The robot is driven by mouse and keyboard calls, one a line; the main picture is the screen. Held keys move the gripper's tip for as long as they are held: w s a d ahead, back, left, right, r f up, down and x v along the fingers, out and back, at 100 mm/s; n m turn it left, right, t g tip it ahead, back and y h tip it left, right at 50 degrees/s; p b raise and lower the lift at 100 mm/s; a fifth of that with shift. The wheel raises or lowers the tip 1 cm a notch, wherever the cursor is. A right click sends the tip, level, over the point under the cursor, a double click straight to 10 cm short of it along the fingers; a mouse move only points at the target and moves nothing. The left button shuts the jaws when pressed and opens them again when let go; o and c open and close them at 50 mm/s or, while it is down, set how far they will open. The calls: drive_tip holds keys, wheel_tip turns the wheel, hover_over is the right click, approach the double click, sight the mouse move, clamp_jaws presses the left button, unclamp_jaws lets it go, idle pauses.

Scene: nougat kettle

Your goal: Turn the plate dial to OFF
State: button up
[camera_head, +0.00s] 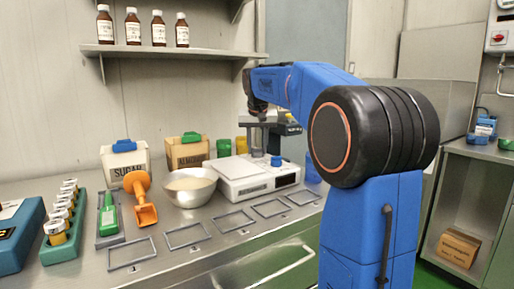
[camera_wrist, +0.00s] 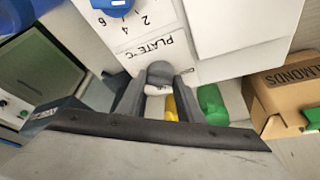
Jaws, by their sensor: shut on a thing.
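The hot plate (camera_head: 245,178) is a white box on the steel counter, with a blue dial (camera_head: 276,161) at its right end. In the wrist view a blue dial (camera_wrist: 112,5) is cut by the top edge, beside the numbers 2, 4 and 6 and the upside-down words PLATE °C (camera_wrist: 153,47). Its pointer setting cannot be read. My gripper (camera_wrist: 160,82) is shut on a grey rounded thing (camera_wrist: 160,71), apart from the dial. In the head view my gripper (camera_head: 258,149) hangs over the hot plate, behind and left of the dial.
A steel bowl (camera_head: 190,192) stands left of the hot plate. Green (camera_head: 224,148) and yellow (camera_head: 241,146) cups and the almonds box (camera_head: 187,151) stand behind. Empty frames (camera_head: 235,221) line the counter front. A blue container (camera_head: 312,174) is at the right.

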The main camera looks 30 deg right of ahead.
drive_tip(key=shift+n+y, duration=0.3)
drive_tip(key=shift+n, duration=0.6)
drive_tip(key=o, duration=1.1)
drive_tip(key=shift+c, duration=0.2)
drive_tip(key=v, duration=1.7)
drive_tip(key=shift+s, duration=0.25)
drive_tip(key=shift+r, duration=0.15)
